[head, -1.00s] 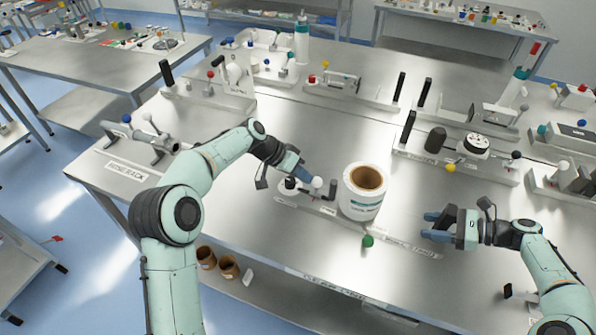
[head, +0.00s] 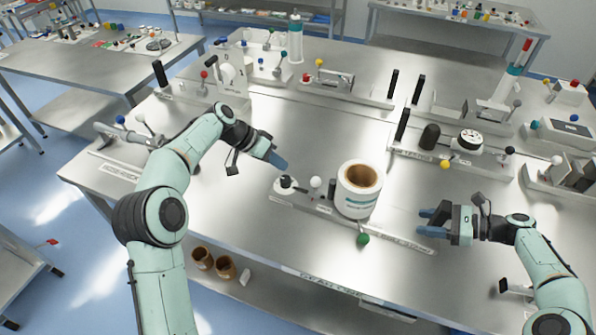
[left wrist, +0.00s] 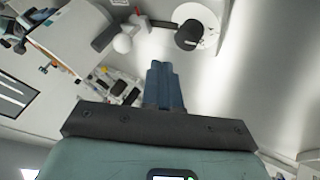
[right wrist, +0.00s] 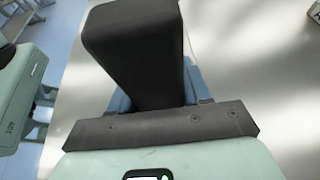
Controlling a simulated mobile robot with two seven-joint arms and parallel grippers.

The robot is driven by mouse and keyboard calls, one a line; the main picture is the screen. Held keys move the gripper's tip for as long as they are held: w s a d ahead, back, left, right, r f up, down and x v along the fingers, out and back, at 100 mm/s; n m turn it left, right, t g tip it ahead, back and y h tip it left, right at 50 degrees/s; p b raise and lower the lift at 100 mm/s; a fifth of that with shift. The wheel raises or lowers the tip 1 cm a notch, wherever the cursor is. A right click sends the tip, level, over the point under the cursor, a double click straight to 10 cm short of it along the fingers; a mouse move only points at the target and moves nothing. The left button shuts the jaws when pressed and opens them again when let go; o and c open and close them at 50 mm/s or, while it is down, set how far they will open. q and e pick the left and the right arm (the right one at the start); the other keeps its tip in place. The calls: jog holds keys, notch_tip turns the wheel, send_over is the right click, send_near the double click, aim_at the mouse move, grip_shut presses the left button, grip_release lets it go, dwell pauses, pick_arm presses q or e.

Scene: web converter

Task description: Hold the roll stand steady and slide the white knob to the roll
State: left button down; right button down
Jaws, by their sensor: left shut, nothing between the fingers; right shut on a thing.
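The roll stand (head: 290,198) is a long low base on the table. A white roll (head: 355,200) with a brown core stands upright on it. The white knob (head: 316,182) is a ball just left of the roll, by a dark bracket (head: 332,188); it also shows in the left wrist view (left wrist: 123,43). A black knob (head: 286,181) on a white disc is further left. My left gripper (head: 280,163) is shut and empty, above and left of the white knob, apart from it. My right gripper (head: 426,221), at the stand's right end, is shut on a dark upright handle (right wrist: 140,50).
A green ball (head: 363,240) sticks out at the stand's front. Other fixtures with dark posts, such as a dial unit (head: 467,138), stand behind and to the right. The metal table (head: 215,225) is clear left of the stand.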

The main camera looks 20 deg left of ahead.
pick_arm(q)
jog(key=shift+v, duration=2.35)
pick_arm(e)
jog(key=shift+s+d+f, duration=0.1)
jog(key=shift+s+f, duration=0.05)
jog(key=shift+f, duration=0.55)
pick_arm(q)
jog(key=shift+w+r+p, duration=0.3)
jog(key=shift+r, duration=0.15)
pick_arm(e)
jog(key=shift+r, duration=0.35)
pick_arm(q)
jog(key=shift+a, duration=0.1)
pick_arm(e)
jog(key=shift+c, duration=2.2)
grip_release()
jog(key=shift+r, duration=0.25)
jog(key=v, duration=1.2)
jog(key=shift+w, duration=0.25)
jog(key=shift+s, duration=0.1)
